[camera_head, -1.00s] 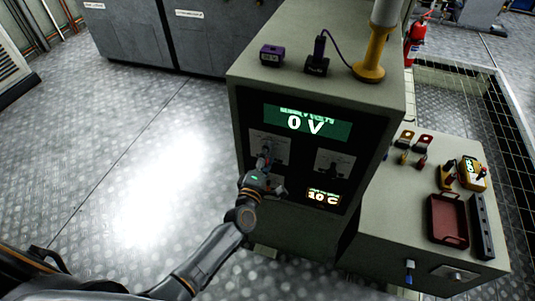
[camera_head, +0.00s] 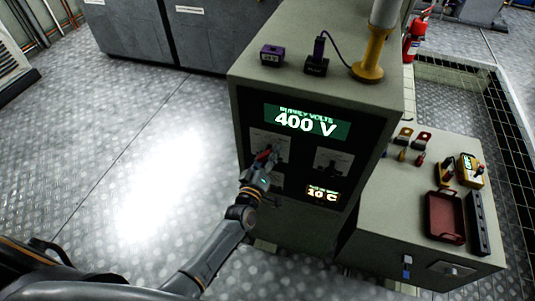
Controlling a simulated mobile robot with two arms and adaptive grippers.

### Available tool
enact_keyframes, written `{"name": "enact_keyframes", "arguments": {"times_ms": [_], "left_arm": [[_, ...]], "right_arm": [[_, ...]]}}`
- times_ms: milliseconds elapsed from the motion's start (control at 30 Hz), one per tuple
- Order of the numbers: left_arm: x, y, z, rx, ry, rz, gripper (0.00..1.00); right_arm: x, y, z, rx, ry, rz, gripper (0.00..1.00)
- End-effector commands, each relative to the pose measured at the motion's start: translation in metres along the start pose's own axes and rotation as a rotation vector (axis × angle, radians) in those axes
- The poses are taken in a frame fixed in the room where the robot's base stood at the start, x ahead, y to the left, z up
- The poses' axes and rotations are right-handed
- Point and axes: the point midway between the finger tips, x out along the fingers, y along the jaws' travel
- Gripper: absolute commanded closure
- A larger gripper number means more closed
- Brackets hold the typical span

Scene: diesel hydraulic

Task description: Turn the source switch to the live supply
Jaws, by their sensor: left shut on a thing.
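The source switch (camera_head: 268,152) is a rotary switch on a pale plate at the left of the black cabinet panel. A red part of it shows just past the fingertips. My left gripper (camera_head: 262,164) is at this switch, shut on it, and hides its lower part. My right gripper is not in view.
A second rotary switch (camera_head: 332,163) sits to the right on the panel, above a small display (camera_head: 322,193) reading 10 C. The side bench (camera_head: 400,225) holds a red tray (camera_head: 445,217) and a yellow meter (camera_head: 470,170). Floor to the left is clear.

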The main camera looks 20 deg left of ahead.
Motion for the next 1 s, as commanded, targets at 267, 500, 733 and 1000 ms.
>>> {"name": "enact_keyframes", "arguments": {"times_ms": [267, 500, 733, 1000], "left_arm": [[-0.0005, -0.0013, 0.0012, 0.054, -0.002, -0.002, 0.72], [-0.0006, -0.0015, 0.0012, 0.061, -0.003, -0.002, 0.72], [-0.0006, -0.0016, 0.0012, 0.061, -0.003, -0.002, 0.29], [-0.0003, -0.0010, 0.0004, 0.059, -0.001, -0.001, 0.17]], "right_arm": [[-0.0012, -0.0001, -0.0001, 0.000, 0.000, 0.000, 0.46], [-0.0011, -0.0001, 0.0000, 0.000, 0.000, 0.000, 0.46], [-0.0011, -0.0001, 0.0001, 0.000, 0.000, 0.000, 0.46], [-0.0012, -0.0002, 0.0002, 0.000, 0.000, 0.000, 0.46]]}}
